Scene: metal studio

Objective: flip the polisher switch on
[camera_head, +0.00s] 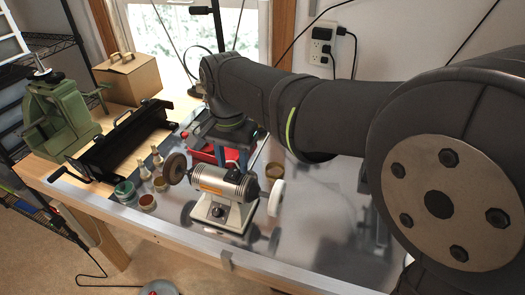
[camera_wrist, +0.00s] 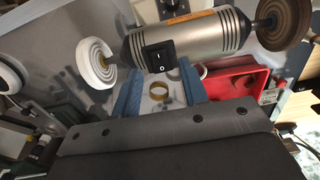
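The polisher (camera_head: 224,186) is a silver cylinder on a pale base with a black knob, standing on the metal-topped bench. It has a brown wheel at its left end and a white wheel at its right end in the head view. In the wrist view the polisher (camera_wrist: 195,40) lies just beyond my fingertips. Its black rocker switch (camera_wrist: 162,61) faces me with white marks; I cannot tell which side is pressed. My gripper (camera_wrist: 163,82) has two blue fingers, apart and with nothing gripped. In the head view my gripper (camera_head: 235,158) is behind the polisher, close to its body.
A red case (camera_wrist: 238,85) lies close beside my right finger in the wrist view. Small jars (camera_head: 125,191) and a black metal tool (camera_head: 120,140) stand left of the polisher.

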